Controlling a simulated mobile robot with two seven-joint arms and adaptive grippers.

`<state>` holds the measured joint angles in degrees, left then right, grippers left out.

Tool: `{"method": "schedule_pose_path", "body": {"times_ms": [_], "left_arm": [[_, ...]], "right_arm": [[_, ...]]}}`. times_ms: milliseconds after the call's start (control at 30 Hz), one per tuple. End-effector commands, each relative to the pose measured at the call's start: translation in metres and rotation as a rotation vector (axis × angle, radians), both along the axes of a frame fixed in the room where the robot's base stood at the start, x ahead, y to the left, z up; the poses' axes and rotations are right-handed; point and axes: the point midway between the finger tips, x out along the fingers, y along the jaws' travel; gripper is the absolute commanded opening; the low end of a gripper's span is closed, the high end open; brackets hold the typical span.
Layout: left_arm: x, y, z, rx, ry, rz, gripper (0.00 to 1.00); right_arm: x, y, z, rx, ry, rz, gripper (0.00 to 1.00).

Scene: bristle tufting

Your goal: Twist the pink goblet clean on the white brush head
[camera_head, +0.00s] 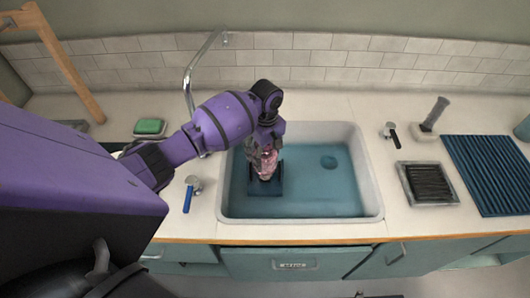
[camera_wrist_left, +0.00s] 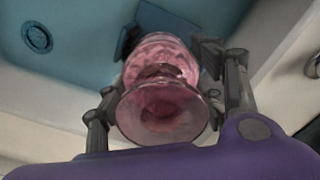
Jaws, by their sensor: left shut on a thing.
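The pink goblet (camera_head: 264,165) is glassy and held mouth down over the left half of the sink. My left gripper (camera_head: 263,148) is shut on it. In the left wrist view the goblet (camera_wrist_left: 160,85) sits between the fingers, its round foot towards the camera and its bowl pointing down into the sink. A dark blue square base (camera_head: 266,187) lies on the sink floor directly below the goblet, partly covered by it. The white brush head is not visible; I cannot tell whether it is inside the bowl. My right gripper is not in view.
The sink (camera_head: 372,190) has a pale rim and a blue floor with a drain (camera_head: 328,162); its right half is clear. A metal faucet (camera_head: 189,85) stands behind left. A green sponge (camera_head: 149,126), a dark ribbed tray (camera_head: 428,184) and a blue ribbed mat (camera_head: 488,175) lie on the counter.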

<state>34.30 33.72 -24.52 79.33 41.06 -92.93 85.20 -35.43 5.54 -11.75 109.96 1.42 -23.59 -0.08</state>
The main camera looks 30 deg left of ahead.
Motion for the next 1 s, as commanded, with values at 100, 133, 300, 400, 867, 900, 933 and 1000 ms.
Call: {"method": "schedule_pose_path", "body": {"times_ms": [100, 133, 300, 400, 867, 900, 933, 1000], "left_arm": [[-0.001, 0.0, 0.004, 0.0, 0.002, -0.002, 0.38], [-0.001, 0.0, 0.007, 0.0, 0.002, -0.002, 0.38], [0.0, 0.0, 0.026, 0.0, -0.001, -0.003, 0.38], [0.0, 0.0, 0.036, 0.0, -0.001, -0.003, 0.38], [0.0, 0.0, 0.082, 0.0, -0.002, -0.003, 0.38], [0.001, 0.0, 0.086, 0.0, -0.001, -0.003, 0.38], [0.001, 0.0, 0.089, 0.0, -0.002, -0.003, 0.38], [0.001, 0.0, 0.095, 0.0, -0.002, -0.004, 0.38]], "right_arm": [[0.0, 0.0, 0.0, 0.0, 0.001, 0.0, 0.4], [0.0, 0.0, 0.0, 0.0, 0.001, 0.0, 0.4], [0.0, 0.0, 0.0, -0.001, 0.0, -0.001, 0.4], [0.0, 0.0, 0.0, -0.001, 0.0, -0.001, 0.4], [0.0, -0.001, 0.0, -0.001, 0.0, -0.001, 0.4], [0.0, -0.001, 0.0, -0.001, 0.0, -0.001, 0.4], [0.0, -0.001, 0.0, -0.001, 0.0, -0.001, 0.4], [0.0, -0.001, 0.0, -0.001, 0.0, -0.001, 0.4]]}}
